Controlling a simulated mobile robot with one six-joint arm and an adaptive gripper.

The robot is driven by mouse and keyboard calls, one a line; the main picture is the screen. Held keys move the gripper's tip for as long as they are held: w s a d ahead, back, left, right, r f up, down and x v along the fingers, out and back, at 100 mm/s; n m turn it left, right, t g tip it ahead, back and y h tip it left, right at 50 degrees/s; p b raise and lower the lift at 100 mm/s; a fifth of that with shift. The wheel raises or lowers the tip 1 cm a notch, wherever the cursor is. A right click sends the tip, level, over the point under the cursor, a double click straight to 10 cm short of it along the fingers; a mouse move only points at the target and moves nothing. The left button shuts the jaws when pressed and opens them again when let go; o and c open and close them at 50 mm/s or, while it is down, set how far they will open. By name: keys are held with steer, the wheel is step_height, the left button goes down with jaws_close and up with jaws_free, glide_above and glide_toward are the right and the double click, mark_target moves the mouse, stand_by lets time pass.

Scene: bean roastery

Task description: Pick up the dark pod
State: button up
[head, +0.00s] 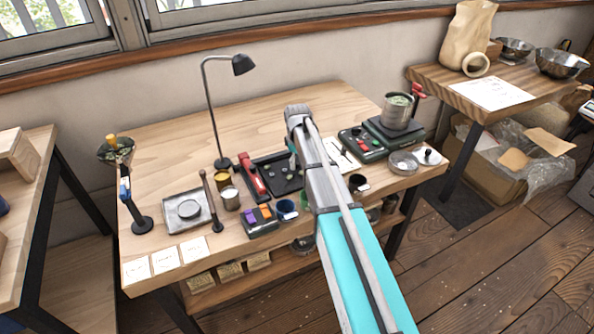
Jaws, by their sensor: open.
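A black tray (262,165) lies mid-table with several small green and dark items in it. They are too small here to single out the dark pod for sure. My arm reaches across the table from the lower right, over the tray's right side. The arm also hides part of the table to the right of the tray.
A black desk lamp (215,105) stands behind the tray, with a red-handled tool (251,176) close by. A block with purple and orange parts (259,220) lies in front. A metal jug (398,110) stands on a scale at right. The table's back (165,137) is clear.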

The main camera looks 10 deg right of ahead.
steer(key=shift+f, duration=0.35)
stand_by(0.4)
steer(key=c, duration=0.8)
